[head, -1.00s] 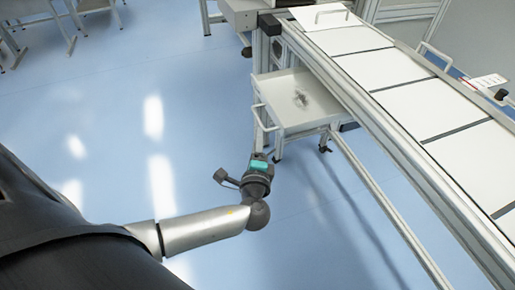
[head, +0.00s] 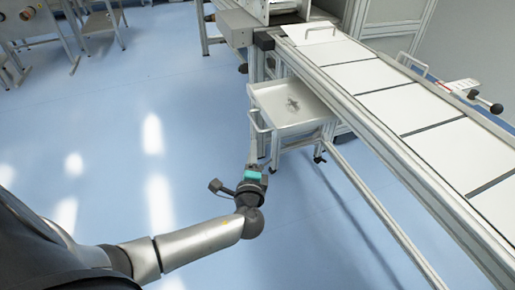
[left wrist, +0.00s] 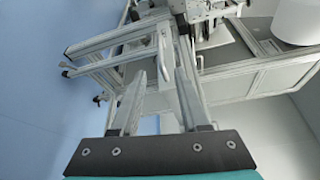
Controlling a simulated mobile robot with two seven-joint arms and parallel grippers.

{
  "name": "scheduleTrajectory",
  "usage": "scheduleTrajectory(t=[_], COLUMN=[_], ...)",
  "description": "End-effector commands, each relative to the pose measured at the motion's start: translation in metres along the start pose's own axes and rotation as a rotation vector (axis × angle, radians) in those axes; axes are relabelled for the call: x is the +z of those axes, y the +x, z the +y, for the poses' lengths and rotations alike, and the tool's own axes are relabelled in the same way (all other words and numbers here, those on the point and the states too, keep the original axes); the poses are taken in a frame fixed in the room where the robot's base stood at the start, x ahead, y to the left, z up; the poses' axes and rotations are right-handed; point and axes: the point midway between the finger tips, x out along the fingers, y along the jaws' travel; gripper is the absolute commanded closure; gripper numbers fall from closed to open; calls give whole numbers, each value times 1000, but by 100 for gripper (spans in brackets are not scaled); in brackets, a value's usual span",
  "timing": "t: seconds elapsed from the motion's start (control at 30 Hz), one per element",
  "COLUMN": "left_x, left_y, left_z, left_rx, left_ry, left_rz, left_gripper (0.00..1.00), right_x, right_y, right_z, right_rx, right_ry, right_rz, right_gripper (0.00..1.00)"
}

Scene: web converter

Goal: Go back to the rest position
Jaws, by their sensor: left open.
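My left gripper (head: 252,160) is at the end of my grey and silver arm, which comes in from the lower left in the head view. It is over the blue floor, just below and left of the tray cart. In the left wrist view the two fingers of my left gripper (left wrist: 160,90) are apart with nothing between them. The metal frame of the machine (left wrist: 125,42) shows beyond the fingertips. My right gripper is in neither view.
A white tray on a cart (head: 312,128) stands under the conveyor and holds a small grey item (head: 293,103). The long conveyor with white panels (head: 400,105) fills the right. The blue floor (head: 110,120) is open on the left. Metal-legged furniture (head: 75,35) stands at the back left.

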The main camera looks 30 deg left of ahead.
Motion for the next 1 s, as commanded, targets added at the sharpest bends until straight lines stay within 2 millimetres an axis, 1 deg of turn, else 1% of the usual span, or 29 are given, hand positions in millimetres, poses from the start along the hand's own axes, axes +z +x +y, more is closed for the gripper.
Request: scheduleTrajectory(t=[0.23, 0.27, 0.33, 0.37, 0.47, 0.5, 0.53, 0.57, 0.6, 0.67, 0.7, 0.77, 0.8, 0.87, 0.9, 0.97, 1.0], left_x=[0, 0, 1, 2, 6, 8, 10, 12, 15, 20, 22, 27, 30, 34, 36, 40, 42], left_y=[0, 0, 0, -1, -9, -16, -23, -31, -44, -67, -84, -114, -135, -170, -192, -225, -246], left_z=[3, 7, 25, 37, 95, 124, 146, 168, 197, 237, 263, 299, 321, 351, 368, 389, 400], left_rx=[7, 18, 67, 101, 262, 343, 405, 469, 551, 670, 748, 859, 930, 1029, 1086, 1158, 1196], left_ry=[0, -1, -6, -10, -42, -65, -85, -110, -145, -208, -255, -334, -392, -485, -551, -646, -706], left_rz=[0, 1, 4, 7, 14, 16, 15, 14, 10, -2, -14, -41, -64, -107, -140, -196, -234], left_gripper=[55, 55, 55, 55, 55, 55, 55, 55, 55, 55, 55, 55, 55, 55, 55, 55, 55], right_x=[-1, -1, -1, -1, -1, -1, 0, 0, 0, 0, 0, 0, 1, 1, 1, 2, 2], right_y=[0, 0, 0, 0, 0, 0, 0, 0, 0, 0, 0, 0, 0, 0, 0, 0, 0], right_z=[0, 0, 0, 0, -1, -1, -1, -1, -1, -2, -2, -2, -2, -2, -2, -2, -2], right_rx=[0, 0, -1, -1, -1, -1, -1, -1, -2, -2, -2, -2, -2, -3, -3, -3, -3], right_ry=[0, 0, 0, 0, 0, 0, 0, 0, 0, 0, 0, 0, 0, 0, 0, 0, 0], right_rz=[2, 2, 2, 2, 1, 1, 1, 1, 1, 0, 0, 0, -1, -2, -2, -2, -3], right_gripper=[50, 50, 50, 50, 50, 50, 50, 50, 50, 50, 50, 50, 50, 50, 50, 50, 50])
